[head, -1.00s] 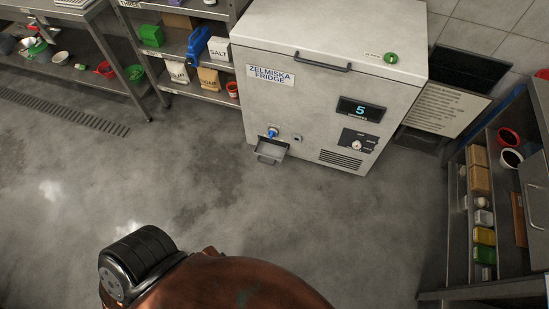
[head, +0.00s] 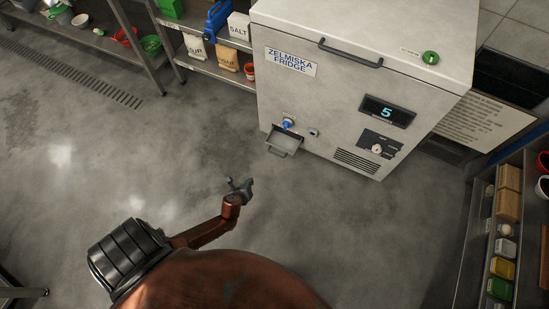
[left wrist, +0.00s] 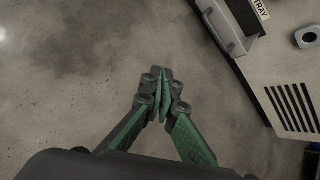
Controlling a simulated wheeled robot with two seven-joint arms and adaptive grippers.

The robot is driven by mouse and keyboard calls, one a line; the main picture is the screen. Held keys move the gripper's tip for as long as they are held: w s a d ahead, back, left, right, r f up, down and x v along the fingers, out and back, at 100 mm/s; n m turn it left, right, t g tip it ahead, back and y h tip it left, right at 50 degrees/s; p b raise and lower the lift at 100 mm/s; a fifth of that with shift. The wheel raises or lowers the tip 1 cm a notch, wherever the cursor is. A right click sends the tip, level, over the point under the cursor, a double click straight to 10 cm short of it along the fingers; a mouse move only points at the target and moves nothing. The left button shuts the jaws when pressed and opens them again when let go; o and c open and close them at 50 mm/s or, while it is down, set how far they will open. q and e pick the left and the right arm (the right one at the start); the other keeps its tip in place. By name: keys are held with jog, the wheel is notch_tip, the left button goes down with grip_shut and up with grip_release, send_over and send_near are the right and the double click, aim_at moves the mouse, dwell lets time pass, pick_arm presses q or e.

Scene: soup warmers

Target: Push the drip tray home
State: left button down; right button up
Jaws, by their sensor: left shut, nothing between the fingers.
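The drip tray (head: 285,141) is a small grey tray with a front handle. It sticks out from the lower left of the white chest fridge's front, below a blue tap (head: 289,123). In the left wrist view the tray (left wrist: 231,31) is at the top right, with a TRAY label by it. My left gripper (head: 242,186) is in front of and below the tray, over the floor, apart from it. In the left wrist view its green-padded fingers (left wrist: 162,75) are shut and empty. My right gripper is not in view.
The fridge (head: 350,85) stands against the back wall. A shelf rack (head: 215,62) with bags is to its left, and a shelf unit (head: 485,235) with boxes is at the right. The floor (head: 190,150) before the fridge is clear. A drain grate (head: 75,75) lies at the left.

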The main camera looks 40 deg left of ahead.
pick_arm(q)
jog(key=w+f+m+b, duration=0.2)
jog(key=w+m+b, duration=0.1)
jog(key=w, duration=0.6)
jog(key=w+a+f+m+t+h+b, duration=0.1)
jog(key=w+f+m+b, duration=0.2)
jog(key=w, duration=0.7)
jog(key=shift+a+f+m+t+b, duration=0.25)
jog(key=shift+a+m+t+b, duration=0.05)
jog(key=shift+m+b, duration=0.45)
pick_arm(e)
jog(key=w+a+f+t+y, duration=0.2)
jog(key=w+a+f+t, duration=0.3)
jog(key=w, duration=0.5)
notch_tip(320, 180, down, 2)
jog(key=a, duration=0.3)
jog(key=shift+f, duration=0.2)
